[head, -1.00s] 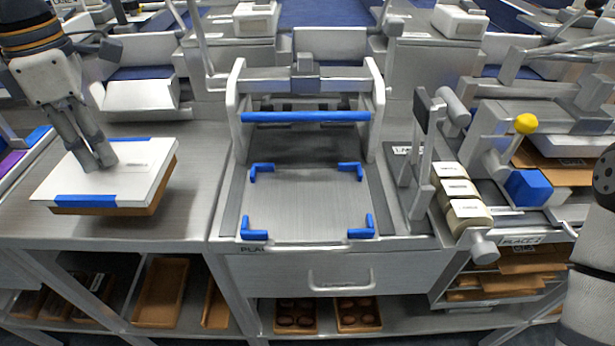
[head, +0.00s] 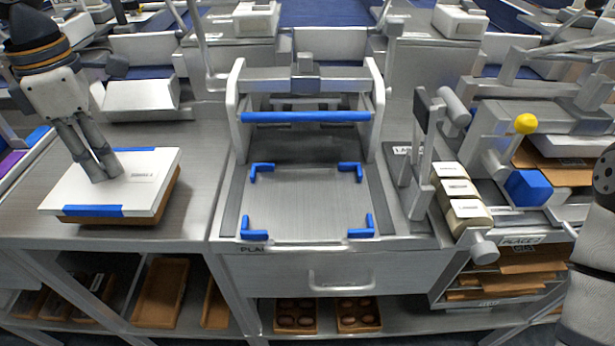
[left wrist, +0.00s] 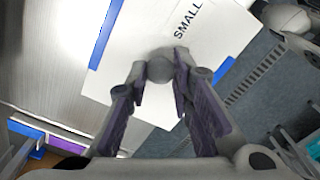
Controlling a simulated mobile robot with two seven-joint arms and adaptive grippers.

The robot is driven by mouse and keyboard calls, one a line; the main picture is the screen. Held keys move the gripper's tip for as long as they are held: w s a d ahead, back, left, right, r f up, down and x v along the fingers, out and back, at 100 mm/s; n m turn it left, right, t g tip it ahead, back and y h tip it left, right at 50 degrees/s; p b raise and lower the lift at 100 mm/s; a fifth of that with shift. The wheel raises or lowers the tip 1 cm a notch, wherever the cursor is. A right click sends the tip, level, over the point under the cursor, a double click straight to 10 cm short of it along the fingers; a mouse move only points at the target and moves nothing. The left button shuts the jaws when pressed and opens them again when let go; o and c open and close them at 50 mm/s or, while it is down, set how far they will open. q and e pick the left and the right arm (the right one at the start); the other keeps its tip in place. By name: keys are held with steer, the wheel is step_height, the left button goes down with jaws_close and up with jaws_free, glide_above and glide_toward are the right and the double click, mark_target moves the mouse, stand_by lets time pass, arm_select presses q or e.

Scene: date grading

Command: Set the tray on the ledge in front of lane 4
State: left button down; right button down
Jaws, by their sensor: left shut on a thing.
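The tray (head: 150,195) is a brown tray under a white lid with blue edge strips. It is at the left of the head view, at the left bench. In the left wrist view the white lid (left wrist: 220,40) carries the word SMALL. My left gripper (head: 106,174) points down onto the lid and is shut on the tray by a grey round knob (left wrist: 160,68). I cannot tell whether the tray's underside touches the bench. My right gripper is out of view. I cannot make out a lane 4 mark or its ledge.
The left bench top (head: 190,215) is clear around the tray. A press-like frame with a blue bar (head: 305,117) and blue corner stops (head: 262,172) stands at the centre. Blue and purple pieces (head: 12,162) lie at the far left edge. Brown trays (head: 160,290) sit on the lower shelf.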

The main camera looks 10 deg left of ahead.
arm_select(q)
steer(key=shift+f, duration=0.8)
steer(key=c, duration=1.3)
jaws_free()
steer(key=shift+r, duration=0.1)
steer(key=shift+r, duration=4.45)
